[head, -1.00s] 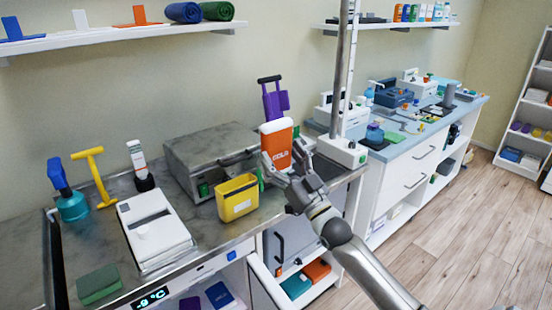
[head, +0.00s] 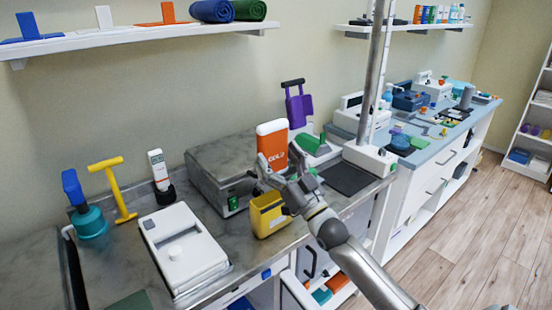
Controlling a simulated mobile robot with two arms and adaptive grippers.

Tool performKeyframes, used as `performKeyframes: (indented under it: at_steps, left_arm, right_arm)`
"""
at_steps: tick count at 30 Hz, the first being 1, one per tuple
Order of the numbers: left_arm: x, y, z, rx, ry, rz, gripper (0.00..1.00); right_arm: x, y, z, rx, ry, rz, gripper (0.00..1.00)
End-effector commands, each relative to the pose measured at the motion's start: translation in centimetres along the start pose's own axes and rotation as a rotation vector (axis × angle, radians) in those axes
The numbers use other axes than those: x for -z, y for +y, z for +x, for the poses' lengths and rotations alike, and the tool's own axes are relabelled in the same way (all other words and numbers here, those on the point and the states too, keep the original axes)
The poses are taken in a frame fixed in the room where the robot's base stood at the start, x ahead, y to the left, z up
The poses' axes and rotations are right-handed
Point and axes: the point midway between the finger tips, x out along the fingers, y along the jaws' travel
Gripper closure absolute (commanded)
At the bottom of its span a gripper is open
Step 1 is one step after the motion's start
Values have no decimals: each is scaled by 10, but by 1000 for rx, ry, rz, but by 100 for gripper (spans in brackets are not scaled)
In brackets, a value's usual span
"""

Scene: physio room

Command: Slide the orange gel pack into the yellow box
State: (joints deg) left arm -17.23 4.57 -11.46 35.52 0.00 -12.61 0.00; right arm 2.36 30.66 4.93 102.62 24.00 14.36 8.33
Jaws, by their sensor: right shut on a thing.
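The orange gel pack (head: 272,146) has a white top and white lettering. It stands upright in my right gripper (head: 278,175), which is shut on it. The pack is in the air, above and slightly behind the yellow box (head: 268,218) in the picture. The yellow box stands on the grey worktop near its front edge. My right gripper's fingers and wrist cover the box's upper right part, so its opening is mostly hidden. The pack and the box look apart. My left gripper is not in view.
A grey metal case (head: 212,160) stands behind the box. A white device (head: 184,250) lies left of it. A metal pole with a white base (head: 370,158) and a dark mat (head: 347,179) are to the right. A purple item (head: 298,108) stands behind the pack.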

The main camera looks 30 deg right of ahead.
Motion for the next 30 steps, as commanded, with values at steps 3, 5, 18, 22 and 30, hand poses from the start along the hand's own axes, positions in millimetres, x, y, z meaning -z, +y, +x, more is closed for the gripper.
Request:
performKeyframes:
  at_steps: [3,5,18,22,30]
  left_arm:
    - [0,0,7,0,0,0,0]
    - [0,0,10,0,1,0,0]
    - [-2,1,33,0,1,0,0]
    - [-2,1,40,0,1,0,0]
    - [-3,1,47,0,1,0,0]
  right_arm:
    - [-6,0,-3,1,2,0,55]
    - [-9,0,-5,1,2,0,55]
    - [-32,0,-19,1,2,0,55]
    - [-38,0,-22,1,2,0,55]
    - [-46,0,-26,1,2,0,55]
